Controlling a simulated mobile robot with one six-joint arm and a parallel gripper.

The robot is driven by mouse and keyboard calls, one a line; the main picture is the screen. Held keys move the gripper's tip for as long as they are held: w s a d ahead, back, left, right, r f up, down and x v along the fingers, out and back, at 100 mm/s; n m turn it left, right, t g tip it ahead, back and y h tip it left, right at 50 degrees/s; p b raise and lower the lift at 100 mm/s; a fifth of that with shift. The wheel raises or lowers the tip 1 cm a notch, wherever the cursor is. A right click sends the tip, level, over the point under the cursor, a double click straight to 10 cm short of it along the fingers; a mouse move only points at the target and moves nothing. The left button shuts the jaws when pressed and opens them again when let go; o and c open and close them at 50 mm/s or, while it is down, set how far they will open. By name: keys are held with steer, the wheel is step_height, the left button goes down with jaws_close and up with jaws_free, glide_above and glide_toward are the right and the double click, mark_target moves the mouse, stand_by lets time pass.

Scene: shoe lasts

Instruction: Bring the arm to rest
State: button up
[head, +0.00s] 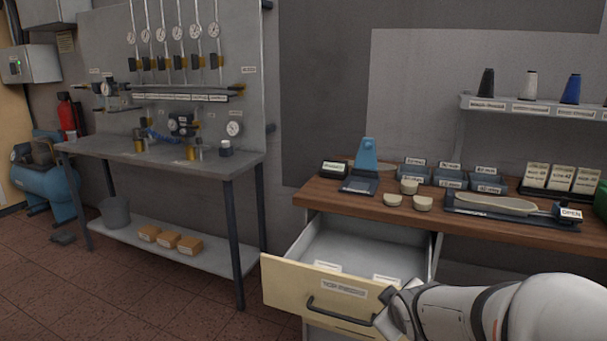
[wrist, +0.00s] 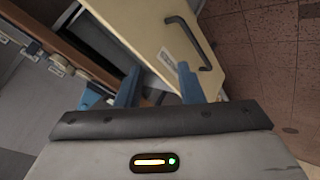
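My gripper (wrist: 157,80) shows in the wrist view with its two blue fingers apart and nothing between them. Beyond the fingers is the pale front of an open drawer (wrist: 150,22), with its dark handle (wrist: 205,42) past the right finger, apart from it as far as I can tell. In the head view my arm reaches in from the lower right, and its end is close to the right side of the drawer front (head: 285,283). The handle (head: 340,312) shows left of the arm. The fingers are hidden in that view.
The drawer hangs open under a wooden workbench (head: 330,195) holding a blue stand (head: 369,156), pale round pieces (head: 409,187), labelled bins (head: 450,178) and a shoe last (head: 495,204). A grey table (head: 170,158) stands left. Tiled floor (head: 130,300) is clear before it.

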steer(key=s+a+r+m+g+p, duration=0.3)
steer(key=s+r+m+g+p, duration=0.3)
steer(key=s+r+p, duration=0.5)
steer(key=s+r+m, duration=0.2)
steer(key=s+r, duration=0.1)
steer(key=s, duration=0.2)
steer(key=shift+r+g+y, duration=0.2)
steer(key=shift+g+y, duration=0.1)
steer(key=shift+y, duration=0.1)
steer(key=shift+a, duration=0.1)
